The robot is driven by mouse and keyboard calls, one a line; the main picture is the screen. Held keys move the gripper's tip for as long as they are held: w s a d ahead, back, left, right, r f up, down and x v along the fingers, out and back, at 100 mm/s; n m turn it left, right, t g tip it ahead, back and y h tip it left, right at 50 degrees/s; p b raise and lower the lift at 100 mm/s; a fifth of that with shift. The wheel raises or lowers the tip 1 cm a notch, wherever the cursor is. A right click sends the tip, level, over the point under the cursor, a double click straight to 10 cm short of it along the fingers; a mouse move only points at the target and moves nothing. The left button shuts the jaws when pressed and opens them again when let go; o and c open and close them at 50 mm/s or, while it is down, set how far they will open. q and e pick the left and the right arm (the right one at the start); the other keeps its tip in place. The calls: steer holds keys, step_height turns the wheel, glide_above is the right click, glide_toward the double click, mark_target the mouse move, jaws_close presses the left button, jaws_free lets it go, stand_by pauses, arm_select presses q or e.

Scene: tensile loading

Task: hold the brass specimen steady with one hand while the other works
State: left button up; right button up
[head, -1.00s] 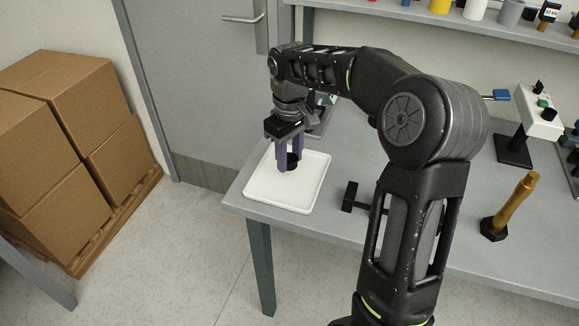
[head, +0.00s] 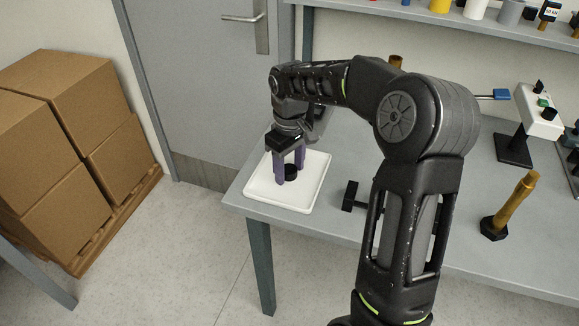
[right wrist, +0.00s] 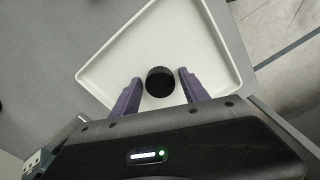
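The brass specimen (head: 517,200) stands, tilted in the picture, in a black hexagonal base on the right of the table; no gripper is at it. Another brass-coloured top (head: 396,62) shows behind my right arm, mostly hidden. My right gripper (head: 289,174) points down over the white tray (head: 259,191), its purple fingers on either side of a short black cylinder (head: 291,171). In the right wrist view the black cylinder (right wrist: 160,81) sits on the tray between the spread fingertips, with gaps on both sides. My left gripper is not in view.
A black T-shaped piece (head: 350,195) lies right of the tray, partly behind my arm. A white control box (head: 538,118) on a black stand is at the back right. A shelf (head: 400,14) runs above the table. Cardboard boxes (head: 60,120) stand at the left.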

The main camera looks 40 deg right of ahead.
mark_target(290, 169)
steer(key=shift+o, duration=0.5)
steer(key=shift+r, duration=0.1)
steer(key=shift+r, duration=0.55)
step_height(290, 169, up, 11)
steer(key=p, duration=0.1)
steer(key=shift+p, duration=0.35)
